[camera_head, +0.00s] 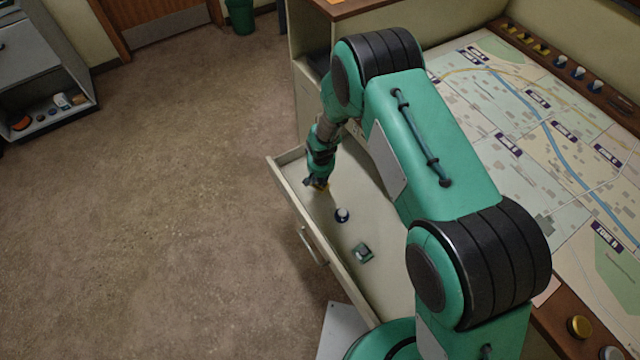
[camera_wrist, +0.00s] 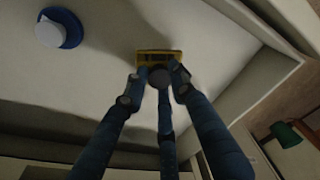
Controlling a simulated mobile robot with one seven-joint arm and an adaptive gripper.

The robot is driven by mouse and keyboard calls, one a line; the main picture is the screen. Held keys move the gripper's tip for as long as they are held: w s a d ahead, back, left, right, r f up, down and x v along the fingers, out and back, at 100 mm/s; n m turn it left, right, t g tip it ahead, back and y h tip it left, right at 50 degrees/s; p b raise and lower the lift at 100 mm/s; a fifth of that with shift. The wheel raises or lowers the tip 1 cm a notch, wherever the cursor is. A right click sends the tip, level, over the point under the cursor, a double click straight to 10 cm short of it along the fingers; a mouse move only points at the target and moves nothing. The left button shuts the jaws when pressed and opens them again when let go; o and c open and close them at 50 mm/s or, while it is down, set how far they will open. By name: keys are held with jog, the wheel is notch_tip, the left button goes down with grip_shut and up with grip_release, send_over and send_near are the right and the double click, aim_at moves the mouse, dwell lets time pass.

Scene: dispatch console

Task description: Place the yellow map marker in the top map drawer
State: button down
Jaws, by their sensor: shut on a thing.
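The yellow map marker (camera_wrist: 172,56) is between my gripper's fingertips (camera_wrist: 158,78) in the wrist view, low over the drawer floor. I cannot tell whether it touches the floor. In the head view my gripper (camera_head: 318,184) is inside the open drawer (camera_head: 287,190), near its far front corner. A bit of yellow (camera_head: 321,188) shows at the fingertips. My gripper is shut on the marker. My arm hides part of the drawer's back side.
A blue-and-white marker (camera_head: 342,215) and a small green-grey block (camera_head: 362,252) lie in the drawer nearer me. The map table (camera_head: 500,95) stands to the right, with several yellow and white markers along its back ledge (camera_head: 600,90). Open carpet lies left.

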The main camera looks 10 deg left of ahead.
aim_at(320, 181)
jog(key=shift+f, duration=1.8)
jog(key=shift+f+b, duration=0.1)
jog(key=shift+b, duration=0.25)
jog(key=c, duration=1.4)
grip_release()
jog(key=shift+c, duration=0.2)
notch_tip(320, 181, up, 12)
jog(key=s+p, duration=0.1)
jog(key=p, duration=0.1)
jog(key=shift+s+d, duration=0.35)
